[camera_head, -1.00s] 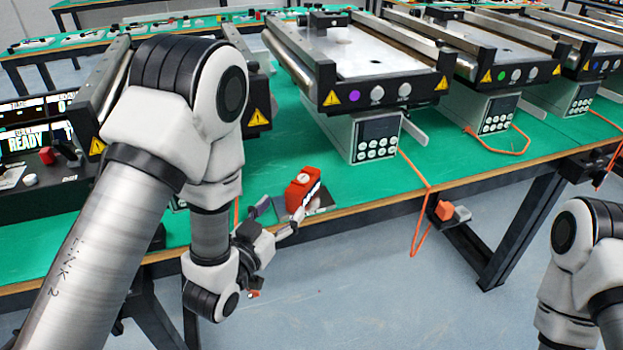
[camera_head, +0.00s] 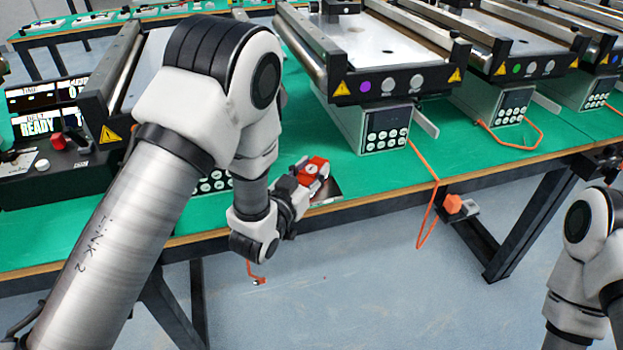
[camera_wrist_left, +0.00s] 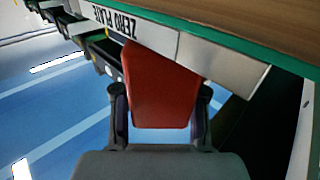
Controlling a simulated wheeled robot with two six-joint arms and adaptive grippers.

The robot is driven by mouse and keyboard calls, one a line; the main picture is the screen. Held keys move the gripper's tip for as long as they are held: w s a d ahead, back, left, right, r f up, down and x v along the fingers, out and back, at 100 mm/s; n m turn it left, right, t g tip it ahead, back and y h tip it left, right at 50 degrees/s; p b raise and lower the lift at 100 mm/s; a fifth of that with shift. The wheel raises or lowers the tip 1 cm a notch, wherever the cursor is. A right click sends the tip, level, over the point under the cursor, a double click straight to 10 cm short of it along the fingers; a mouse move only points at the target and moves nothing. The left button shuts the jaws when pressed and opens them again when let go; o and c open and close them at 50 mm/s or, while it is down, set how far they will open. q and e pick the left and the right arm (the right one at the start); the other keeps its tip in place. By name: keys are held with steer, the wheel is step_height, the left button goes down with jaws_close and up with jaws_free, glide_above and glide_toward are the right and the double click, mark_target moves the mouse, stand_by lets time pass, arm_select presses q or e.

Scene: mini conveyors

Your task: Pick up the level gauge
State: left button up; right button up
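The level gauge is the red block (camera_head: 315,167) at the front edge of the green table; a pale round spot shows on its top in the head view. In the left wrist view it fills the middle as a plain red face (camera_wrist_left: 160,88). My left gripper (camera_head: 303,180) is at the gauge, with one finger on each side of it in the left wrist view (camera_wrist_left: 160,105). The fingers lie very close to its sides; I cannot tell whether they press on it. My right gripper is out of view; only part of my right arm shows.
The gauge is at a metal plate (camera_head: 326,192) marked "ZERO PLATE" in the left wrist view. A conveyor (camera_head: 395,82) with a keypad box (camera_head: 385,132) stands behind it. A control panel (camera_head: 45,165) is at left. An orange cable (camera_head: 433,195) hangs over the front edge.

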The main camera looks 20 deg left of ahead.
arm_select(q)
jaws_close()
